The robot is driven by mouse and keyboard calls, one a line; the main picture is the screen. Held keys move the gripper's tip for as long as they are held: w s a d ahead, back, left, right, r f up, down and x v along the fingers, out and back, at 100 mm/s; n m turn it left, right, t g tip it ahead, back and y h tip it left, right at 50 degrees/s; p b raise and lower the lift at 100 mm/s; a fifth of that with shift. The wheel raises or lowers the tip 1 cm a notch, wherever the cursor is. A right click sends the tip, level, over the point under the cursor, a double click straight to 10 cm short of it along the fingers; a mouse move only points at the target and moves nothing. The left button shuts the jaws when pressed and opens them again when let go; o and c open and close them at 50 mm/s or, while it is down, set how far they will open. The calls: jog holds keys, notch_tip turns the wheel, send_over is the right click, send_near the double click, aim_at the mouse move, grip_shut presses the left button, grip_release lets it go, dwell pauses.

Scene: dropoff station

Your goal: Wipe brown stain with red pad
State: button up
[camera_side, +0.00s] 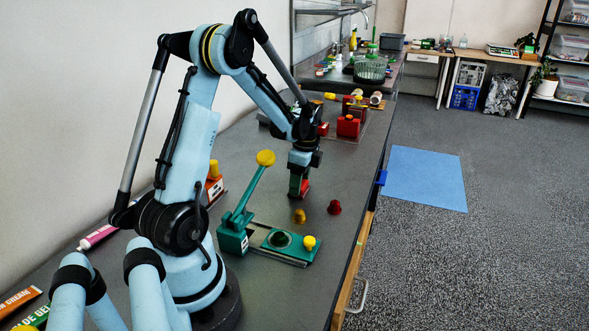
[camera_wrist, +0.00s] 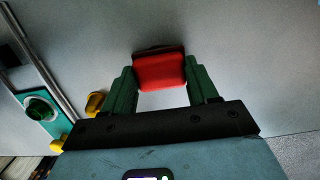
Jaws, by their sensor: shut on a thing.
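My gripper (camera_side: 298,184) points down at the worktop, with its green fingers shut on the red pad (camera_side: 306,189). In the wrist view, the red pad (camera_wrist: 160,71) sits between the two green fingertips of my gripper (camera_wrist: 159,84). In the side view the pad is low, at or very near the worktop; I cannot tell whether it touches. A thin dark strip shows along the pad's far edge in the wrist view; I cannot tell whether it is the pad's base or stain. No brown stain shows clearly elsewhere.
A green lever press (camera_side: 235,238) with a yellow knob stands in front of my gripper. A small yellow piece (camera_side: 300,216) and a dark red piece (camera_side: 334,207) stand near it. Red blocks (camera_side: 348,126) are farther back.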

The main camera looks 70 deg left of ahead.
jog(key=shift+s+a, duration=1.4)
jog(key=shift+w+a, duration=0.15)
jog(key=shift+w+d, duration=2.55)
jog(key=shift+d, duration=0.1)
jog(key=shift+s+a+r, duration=0.1)
jog(key=shift+s+a, duration=2.65)
notch_tip(320, 180, up, 8)
